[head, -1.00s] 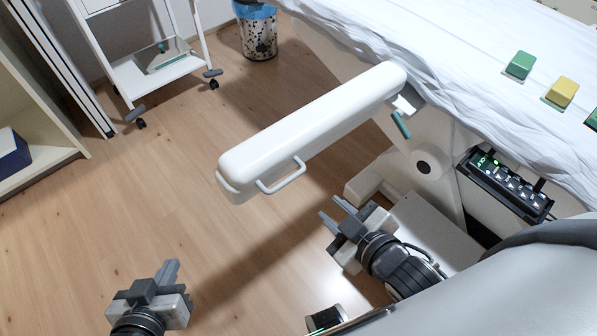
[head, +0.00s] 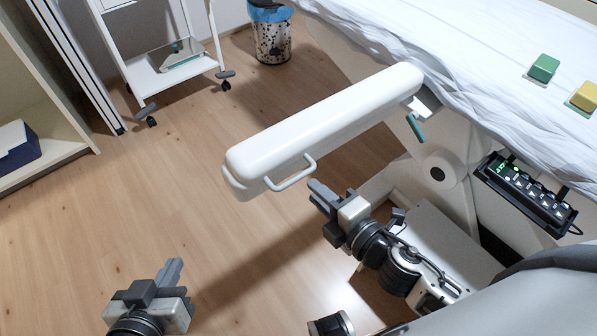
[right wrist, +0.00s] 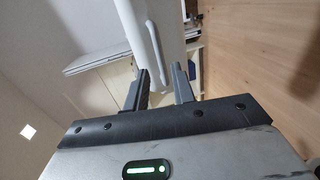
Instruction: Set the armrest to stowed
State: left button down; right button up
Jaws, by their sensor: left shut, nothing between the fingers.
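The white armrest (head: 325,118) sticks out from the couch's side over the floor, in the middle of the head view. A white bar handle (head: 291,176) is on its near side, towards its free end. A teal lever (head: 415,127) sits under its couch end. My right gripper (head: 317,194) is just below the handle, apart from it, open and empty. In the right wrist view, its spread fingers (right wrist: 160,80) point towards the armrest (right wrist: 172,25) and the handle (right wrist: 154,45). My left gripper (head: 173,269) is shut and empty, low at left, away from the armrest.
The couch (head: 480,75) with a white sheet fills the right. A control box (head: 525,192) with lit buttons hangs on its side. Green (head: 544,68) and yellow (head: 584,96) blocks lie on the sheet. A trolley (head: 172,75) and bin (head: 270,38) stand behind. Floor left of the armrest is clear.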

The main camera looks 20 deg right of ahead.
aim_at(298, 175)
jog(key=x, duration=0.7)
grip_shut()
